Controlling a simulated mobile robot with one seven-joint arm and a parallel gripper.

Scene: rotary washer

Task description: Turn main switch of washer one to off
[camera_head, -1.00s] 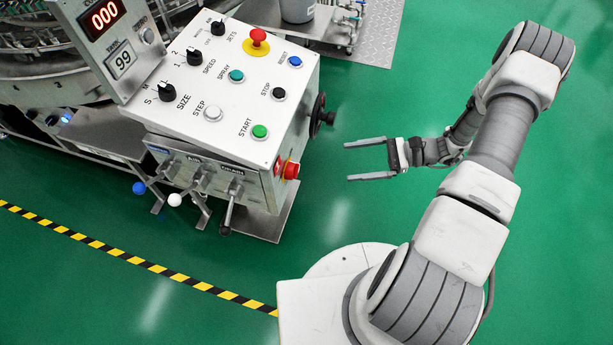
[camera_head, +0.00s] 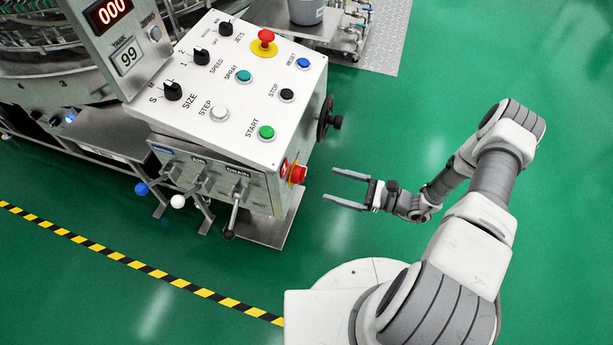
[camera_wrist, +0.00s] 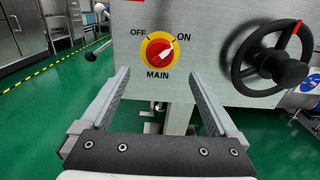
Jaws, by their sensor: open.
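The main switch (camera_wrist: 160,51) is a red rotary knob on a yellow plate on the side of the grey control box. In the wrist view its white pointer is turned toward ON, at the upper right; OFF is at the upper left and MAIN below. In the head view the switch (camera_head: 296,173) shows on the box's right side. My gripper (camera_head: 332,188) is open and empty, to the right of the switch and apart from it. In the wrist view both fingers of my gripper (camera_wrist: 162,82) reach forward below the switch, one on each side.
A black handwheel (camera_wrist: 266,62) sits right of the switch on the same face; it also shows in the head view (camera_head: 325,118). The sloped panel (camera_head: 217,115) on top carries several knobs and buttons. Levers (camera_head: 234,207) hang at the front.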

